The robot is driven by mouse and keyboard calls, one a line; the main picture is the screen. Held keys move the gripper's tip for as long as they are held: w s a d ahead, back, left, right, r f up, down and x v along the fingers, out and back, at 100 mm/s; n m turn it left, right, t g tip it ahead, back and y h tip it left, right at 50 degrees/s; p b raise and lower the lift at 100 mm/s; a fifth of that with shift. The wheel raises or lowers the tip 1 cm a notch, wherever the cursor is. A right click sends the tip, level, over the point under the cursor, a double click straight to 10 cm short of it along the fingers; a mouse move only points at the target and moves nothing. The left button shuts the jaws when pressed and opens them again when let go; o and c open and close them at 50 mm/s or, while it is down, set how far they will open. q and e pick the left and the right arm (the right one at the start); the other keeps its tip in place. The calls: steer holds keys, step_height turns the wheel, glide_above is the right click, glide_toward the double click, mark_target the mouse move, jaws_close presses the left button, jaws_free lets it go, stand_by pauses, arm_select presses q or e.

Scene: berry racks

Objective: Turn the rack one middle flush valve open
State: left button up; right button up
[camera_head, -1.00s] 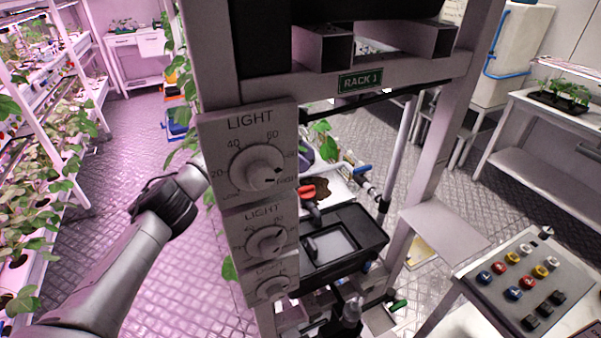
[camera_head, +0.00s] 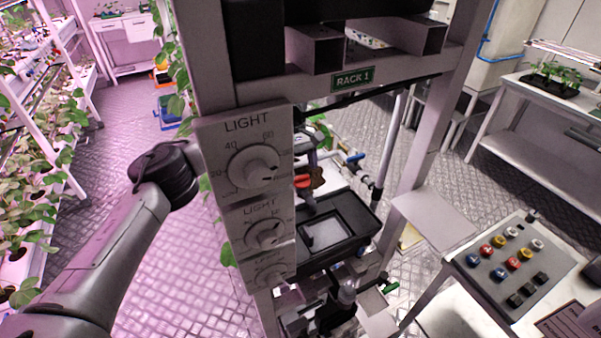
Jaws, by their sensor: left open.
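The rack one frame carries a green "RACK 1" sign (camera_head: 352,79). Behind its dial post, a red handle (camera_head: 303,181) shows above a black tray. A blue valve handle (camera_head: 355,158) sits on the pipework to its right, and a green handle (camera_head: 391,287) is low down. I cannot tell from any label which is the middle flush valve. My left arm passes behind the dial post. My left gripper (camera_head: 312,163) shows partly past the post's right side, open, close to the red handle; whether it touches is hidden.
Several LIGHT dials (camera_head: 254,167) on the post block the view of my left wrist. A black tray (camera_head: 362,225) lies below the red handle. A button panel (camera_head: 520,265) stands at lower right. Plant racks line the left, with open floor between.

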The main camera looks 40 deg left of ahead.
mark_target(302, 180)
arm_select(q)
steer(key=shift+x, duration=1.15)
steer(key=c, duration=0.9)
